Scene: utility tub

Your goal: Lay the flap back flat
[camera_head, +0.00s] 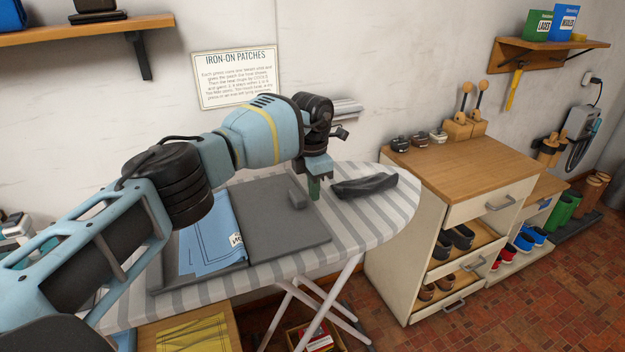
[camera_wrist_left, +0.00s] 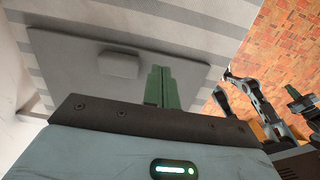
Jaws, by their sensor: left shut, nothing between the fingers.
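The flap (camera_head: 285,222) is a dark grey panel lying open and looking flat on the right side of a striped ironing board (camera_head: 390,215). A small grey block (camera_head: 297,199) stands on it near its far right edge. To its left lies a blue sheet (camera_head: 212,245) with printed lines, partly behind my arm. My left gripper (camera_head: 314,190) points down just right of the block, at the panel's edge. Its green fingers are shut and empty. In the left wrist view the fingers (camera_wrist_left: 158,86) are together beside the block (camera_wrist_left: 118,64), apart from it, over the panel (camera_wrist_left: 70,75).
A dark, elongated item (camera_head: 363,187) lies on the board right of my gripper. A wooden-topped cabinet (camera_head: 465,165) with open shoe drawers stands close to the board's right end. A wall sign (camera_head: 237,80) hangs behind. The board's front right is clear.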

